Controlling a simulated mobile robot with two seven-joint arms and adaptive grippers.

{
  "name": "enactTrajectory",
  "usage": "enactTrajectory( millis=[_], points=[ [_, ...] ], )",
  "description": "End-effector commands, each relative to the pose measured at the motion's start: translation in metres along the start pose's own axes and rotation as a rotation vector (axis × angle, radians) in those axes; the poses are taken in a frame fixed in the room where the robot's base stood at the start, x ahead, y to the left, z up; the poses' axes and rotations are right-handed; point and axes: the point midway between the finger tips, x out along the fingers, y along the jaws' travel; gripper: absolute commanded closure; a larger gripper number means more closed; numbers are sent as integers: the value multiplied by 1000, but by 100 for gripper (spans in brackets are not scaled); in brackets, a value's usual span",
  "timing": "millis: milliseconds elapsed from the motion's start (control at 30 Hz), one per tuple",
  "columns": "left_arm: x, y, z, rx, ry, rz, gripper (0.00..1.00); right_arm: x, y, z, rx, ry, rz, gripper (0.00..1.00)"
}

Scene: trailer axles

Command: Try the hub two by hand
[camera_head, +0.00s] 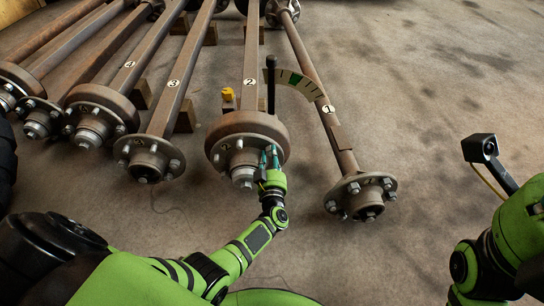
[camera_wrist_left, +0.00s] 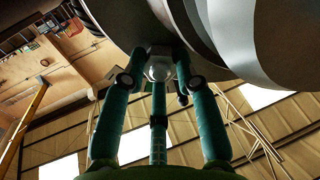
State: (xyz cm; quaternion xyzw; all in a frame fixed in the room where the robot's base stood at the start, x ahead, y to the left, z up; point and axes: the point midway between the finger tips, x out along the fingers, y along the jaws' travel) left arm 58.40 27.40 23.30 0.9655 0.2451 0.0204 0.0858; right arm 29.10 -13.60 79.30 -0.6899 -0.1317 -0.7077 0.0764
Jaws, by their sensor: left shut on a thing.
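Hub two (camera_head: 247,131) is a rusty round drum with a studded face, on the near end of the axle labelled 2 (camera_head: 251,60). My left gripper (camera_head: 269,160) reaches up to the right side of its face. Its teal fingers are shut on a wheel stud (camera_wrist_left: 159,68), which shows between the fingertips in the left wrist view. A dark upright lever (camera_head: 271,80) and a curved gauge with a green band (camera_head: 296,82) stand behind the hub. My right gripper is not in view.
Axle 1 (camera_head: 318,97) lies to the right, its flange (camera_head: 361,194) close to my left gripper. Axles 3 (camera_head: 172,88) and 4 (camera_head: 128,69) lie to the left. A yellow piece (camera_head: 228,94) sits behind hub two. Bare concrete floor (camera_head: 440,80) lies to the right.

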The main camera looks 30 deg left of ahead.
Motion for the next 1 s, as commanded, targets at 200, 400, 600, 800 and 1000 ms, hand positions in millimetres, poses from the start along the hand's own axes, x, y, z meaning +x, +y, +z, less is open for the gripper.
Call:
enactTrajectory(
  millis=[200, 400, 600, 800, 1000],
  points=[
    [2, -2, -4, 3, 11, -4, 100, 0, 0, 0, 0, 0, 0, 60],
    [2, -1, -3, 3, 8, -4, 45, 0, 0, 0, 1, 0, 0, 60],
    [1, -1, -1, 2, 4, -2, 45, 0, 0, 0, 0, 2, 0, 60],
    [-12, 0, 0, 0, 1, -2, 45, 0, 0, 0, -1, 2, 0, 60],
    [-43, -1, 0, 1, 1, -3, 45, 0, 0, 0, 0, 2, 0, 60]
  ],
)
